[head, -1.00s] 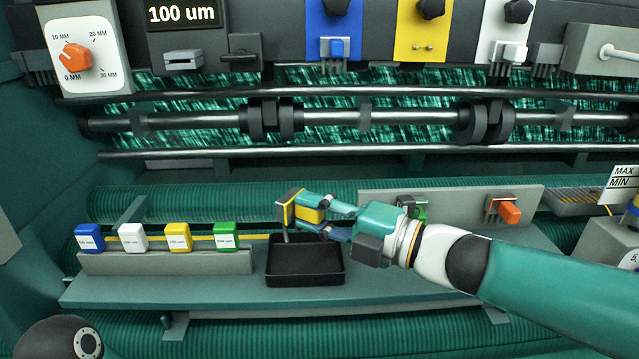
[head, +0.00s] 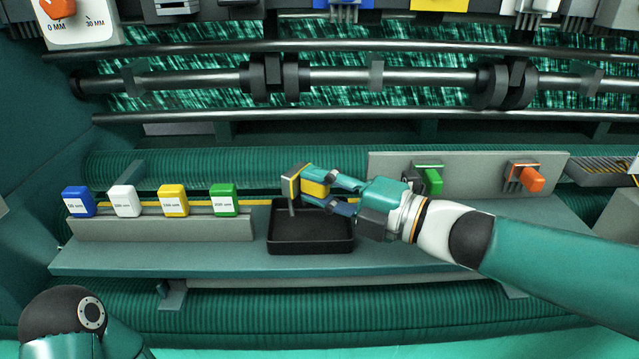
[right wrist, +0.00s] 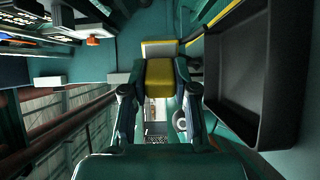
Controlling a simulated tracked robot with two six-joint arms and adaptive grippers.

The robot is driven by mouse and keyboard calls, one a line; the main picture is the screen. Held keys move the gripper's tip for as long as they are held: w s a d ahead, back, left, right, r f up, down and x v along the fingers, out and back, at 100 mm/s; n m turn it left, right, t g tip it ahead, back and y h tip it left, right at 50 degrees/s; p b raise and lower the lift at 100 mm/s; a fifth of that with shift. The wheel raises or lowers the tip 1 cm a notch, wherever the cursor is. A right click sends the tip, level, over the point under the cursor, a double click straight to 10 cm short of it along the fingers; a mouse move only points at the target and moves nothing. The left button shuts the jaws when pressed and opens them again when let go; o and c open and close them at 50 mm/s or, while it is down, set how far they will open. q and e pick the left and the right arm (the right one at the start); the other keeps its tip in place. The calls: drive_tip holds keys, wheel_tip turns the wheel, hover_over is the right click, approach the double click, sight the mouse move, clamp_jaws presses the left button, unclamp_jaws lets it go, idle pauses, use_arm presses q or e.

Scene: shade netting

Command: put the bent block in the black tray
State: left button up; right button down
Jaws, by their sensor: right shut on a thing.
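The bent block (head: 293,184), dark grey with a yellow part, is between the fingers of my right gripper (head: 328,190). A thin grey piece of it points down over the left part of the black tray (head: 311,250). The gripper is shut on the block and reaches in from the right, above the tray. In the right wrist view the block (right wrist: 160,76) shows its yellow face between both fingertips, and the black tray (right wrist: 277,85) is to the right. Whether the block touches the tray is hard to tell. My left gripper is out of view.
A grey rack with blue (head: 78,201), white (head: 125,200), yellow (head: 173,200) and green (head: 223,199) labelled blocks stands left of the tray. A grey panel (head: 390,165) with green (head: 433,181) and orange (head: 532,179) parts stands behind at right. The shelf is clear in front.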

drive_tip(key=c, duration=0.8)
unclamp_jaws()
drive_tip(key=v, duration=1.2)
drive_tip(key=shift+d+f, duration=0.1)
drive_tip(key=shift+f, duration=0.05)
